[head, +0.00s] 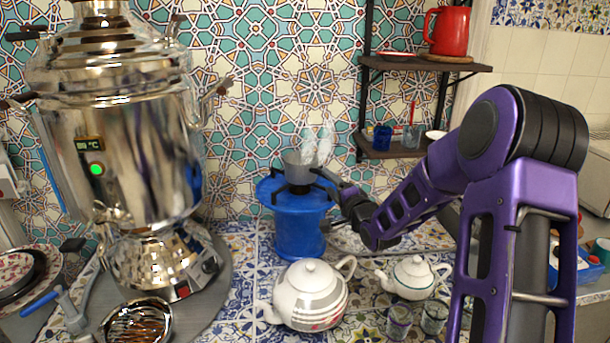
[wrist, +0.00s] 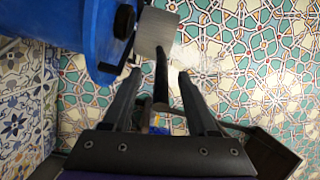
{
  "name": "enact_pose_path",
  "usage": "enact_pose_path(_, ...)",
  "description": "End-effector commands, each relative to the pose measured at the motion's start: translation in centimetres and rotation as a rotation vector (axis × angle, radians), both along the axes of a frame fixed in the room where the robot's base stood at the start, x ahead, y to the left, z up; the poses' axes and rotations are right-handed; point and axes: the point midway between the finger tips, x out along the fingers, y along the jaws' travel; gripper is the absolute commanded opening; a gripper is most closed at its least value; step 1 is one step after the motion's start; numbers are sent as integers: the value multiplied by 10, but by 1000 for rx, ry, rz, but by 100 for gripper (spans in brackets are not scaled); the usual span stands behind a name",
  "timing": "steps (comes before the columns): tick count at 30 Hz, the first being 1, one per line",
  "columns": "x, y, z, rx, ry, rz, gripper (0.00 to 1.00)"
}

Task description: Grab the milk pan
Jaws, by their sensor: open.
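The milk pan (head: 297,171) is a small grey metal pan on a blue gas stove (head: 299,228), with steam rising above it. In the wrist view the pan (wrist: 156,30) is at the top centre, and its dark handle (wrist: 161,85) points down toward my gripper. My gripper (wrist: 160,75) is open, with one finger on each side of the handle; I cannot tell whether either finger touches it. In the head view my gripper (head: 338,200) is beside the stove at the handle's side, partly hidden by my arm.
A large samovar (head: 140,130) stands at left. A white teapot (head: 310,296) is in front of the stove, and a smaller teapot (head: 413,277) and glasses (head: 399,321) are to its right. A dark shelf (head: 400,150) with a red kettle (head: 447,31) hangs behind, at right.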

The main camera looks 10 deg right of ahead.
Motion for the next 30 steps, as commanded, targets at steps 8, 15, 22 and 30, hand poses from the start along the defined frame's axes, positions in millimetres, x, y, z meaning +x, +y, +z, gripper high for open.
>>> enact_pose_path(8, 35, 10, 2, 0, -1, 1, 59)
enact_pose_path(15, 50, 13, 1, -1, 0, 0, 59)
enact_pose_path(22, 50, 13, 1, -1, 0, 0, 48)
enact_pose_path(30, 50, 13, 1, -1, 0, 0, 0)
